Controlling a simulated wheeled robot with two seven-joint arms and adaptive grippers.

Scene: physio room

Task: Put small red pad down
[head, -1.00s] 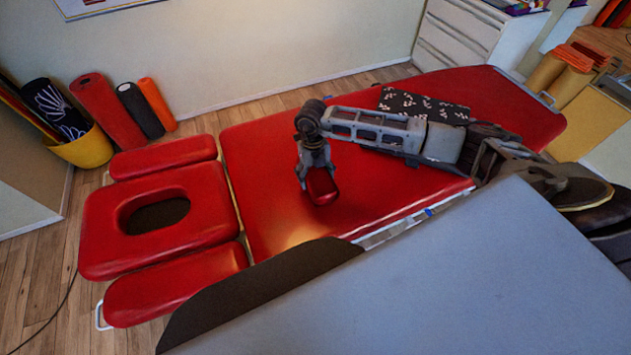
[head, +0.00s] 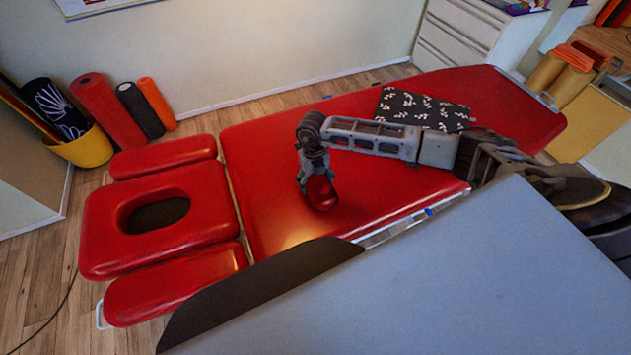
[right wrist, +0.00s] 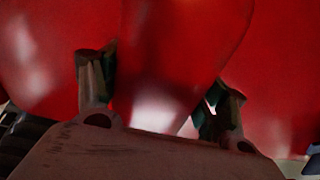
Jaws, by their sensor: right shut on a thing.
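The small red pad (head: 321,193) is in my right gripper (head: 313,185), above the red treatment table (head: 275,150) in the head view. My right gripper is shut on the pad. In the right wrist view the pad (right wrist: 175,60) fills the space between the two fingers, and red upholstery shows on both sides. Red on red makes it hard to tell whether the pad touches the table top. My left gripper is not in view.
A black patterned cloth or cushion (head: 423,108) lies on the table behind my right arm. A face-hole headrest (head: 110,235) with two side pads is at the left. A grey surface (head: 430,280) fills the front. The table is clear around the pad.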

